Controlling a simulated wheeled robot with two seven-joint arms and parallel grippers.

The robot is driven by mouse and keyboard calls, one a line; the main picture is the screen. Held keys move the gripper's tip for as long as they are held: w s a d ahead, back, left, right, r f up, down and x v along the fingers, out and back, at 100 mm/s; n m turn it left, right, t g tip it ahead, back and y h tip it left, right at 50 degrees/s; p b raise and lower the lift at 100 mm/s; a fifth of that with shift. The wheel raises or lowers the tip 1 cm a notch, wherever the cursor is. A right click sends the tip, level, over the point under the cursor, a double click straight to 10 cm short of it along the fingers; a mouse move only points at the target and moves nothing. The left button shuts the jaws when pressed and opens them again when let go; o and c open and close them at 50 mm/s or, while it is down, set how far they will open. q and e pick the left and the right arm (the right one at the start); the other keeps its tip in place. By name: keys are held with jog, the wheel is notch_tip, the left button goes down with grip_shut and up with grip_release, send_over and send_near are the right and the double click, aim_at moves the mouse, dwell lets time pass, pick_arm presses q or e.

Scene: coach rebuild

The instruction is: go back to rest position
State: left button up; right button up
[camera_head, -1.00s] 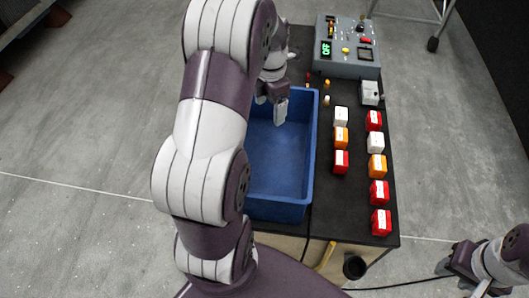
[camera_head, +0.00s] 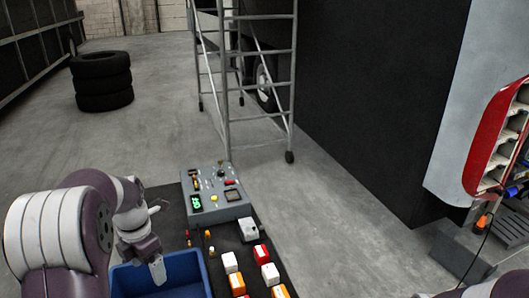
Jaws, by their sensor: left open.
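My left arm comes in from the lower left, bent at the elbow. My left gripper (camera_head: 158,270) is open and empty, with its fingertips over the blue bin (camera_head: 205,272). Only the back part of the bin shows; the rest is cut off by the bottom edge. Part of my right arm (camera_head: 500,287) shows at the bottom right corner, and its gripper is out of the picture.
A grey control box (camera_head: 215,193) with a green display stands on the black bench top (camera_head: 165,212). White, orange and red blocks (camera_head: 261,254) stand right of the bin. A wheeled ladder (camera_head: 227,100), stacked tyres (camera_head: 102,82) and a dark vehicle side (camera_head: 370,100) lie beyond.

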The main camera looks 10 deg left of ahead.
pick_arm(q)
jog(key=s+d+f+m+b, duration=0.2)
jog(key=s+d+f+m, duration=0.2)
jog(key=m, duration=0.6)
jog(key=s+d+f+m+t+b, duration=0.1)
jog(key=s+d+f+m+b, duration=0.2)
jog(key=d+m, duration=0.4)
jog(key=s+d+f+m+b, duration=0.2)
jog(key=s+d+f+m, duration=0.3)
jog(key=m, duration=0.9)
jog(key=shift+s+d+b, duration=0.1)
jog(key=shift+d+b, duration=0.15)
jog(key=shift+b, duration=0.1)
jog(key=shift+d, duration=0.2)
jog(key=shift+w+a, duration=0.2)
jog(key=shift+s+r, duration=0.1)
